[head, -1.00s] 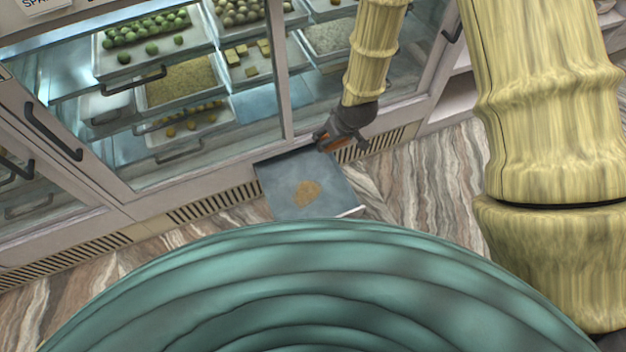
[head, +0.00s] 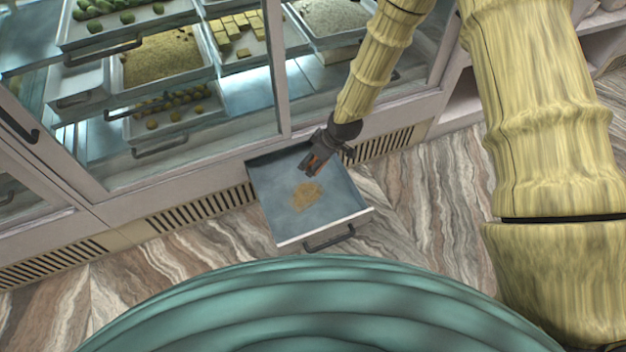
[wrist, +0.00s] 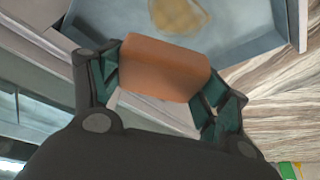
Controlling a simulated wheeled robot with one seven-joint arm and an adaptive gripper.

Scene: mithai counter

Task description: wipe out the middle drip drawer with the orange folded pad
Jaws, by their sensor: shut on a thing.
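The drip drawer (head: 280,222) is pulled out at the foot of the glass case, with a dark handle (head: 330,240) on its front. A tan, crumbly patch (head: 306,197) lies on its floor; the patch also shows in the wrist view (wrist: 178,14). My gripper (head: 310,165) is over the back right part of the drawer. It is shut on the orange folded pad (wrist: 165,68), gripped across its two ends. The pad is apart from the patch in the picture. I cannot tell whether it touches the drawer floor.
The glass case holds trays of sweets (head: 160,60) behind the drawer. Slatted vents (head: 200,212) run along its base on both sides of the drawer. The marbled floor (head: 410,205) is clear in front and to the right.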

